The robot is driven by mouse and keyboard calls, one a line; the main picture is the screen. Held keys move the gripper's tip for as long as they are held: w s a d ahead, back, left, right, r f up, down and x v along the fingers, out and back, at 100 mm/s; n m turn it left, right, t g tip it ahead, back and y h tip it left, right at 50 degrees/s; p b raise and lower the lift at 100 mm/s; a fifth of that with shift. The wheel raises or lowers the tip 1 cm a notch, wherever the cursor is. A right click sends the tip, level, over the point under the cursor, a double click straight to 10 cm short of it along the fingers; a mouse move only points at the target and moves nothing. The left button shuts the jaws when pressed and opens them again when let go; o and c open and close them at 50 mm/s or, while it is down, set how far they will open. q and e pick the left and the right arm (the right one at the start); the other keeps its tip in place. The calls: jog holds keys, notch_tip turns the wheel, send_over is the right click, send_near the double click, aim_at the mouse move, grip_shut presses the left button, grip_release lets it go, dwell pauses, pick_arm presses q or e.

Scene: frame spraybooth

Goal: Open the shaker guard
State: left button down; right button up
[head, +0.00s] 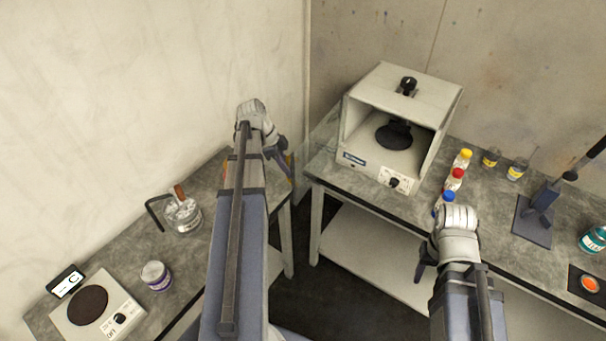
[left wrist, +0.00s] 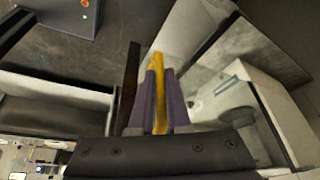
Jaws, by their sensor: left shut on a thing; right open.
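The shaker (head: 400,120) is a white box with a wide front opening and a dark round platform (head: 394,135) inside, on the far bench. A clear pane, which looks like its guard (head: 321,150), stands out to the left from the left front edge of the box, swung away from the opening. My left gripper (head: 285,162) is left of the shaker, partly hidden by its own wrist. In the left wrist view my left gripper (left wrist: 159,85) is shut on a yellow handle (left wrist: 158,65). My right gripper (head: 424,263) is open and empty, low before the bench edge.
Yellow-, red- and blue-capped bottles (head: 455,179) stand right of the shaker, near my right arm. A dark stand (head: 535,215) is further right. On the left bench are a hotplate (head: 90,305), a white jar (head: 156,276) and a glass beaker (head: 184,215).

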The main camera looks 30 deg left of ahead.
pick_arm(q)
jog(key=shift+w+a, duration=0.15)
jog(key=shift+a, duration=0.6)
jog(key=shift+w+a, duration=0.1)
jog(key=shift+a, duration=0.65)
jog(key=c, duration=0.9)
grip_release()
jog(key=shift+w, duration=0.1)
jog(key=shift+r, duration=0.1)
jog(key=p+v, duration=0.7)
jog(key=shift+r, duration=0.3)
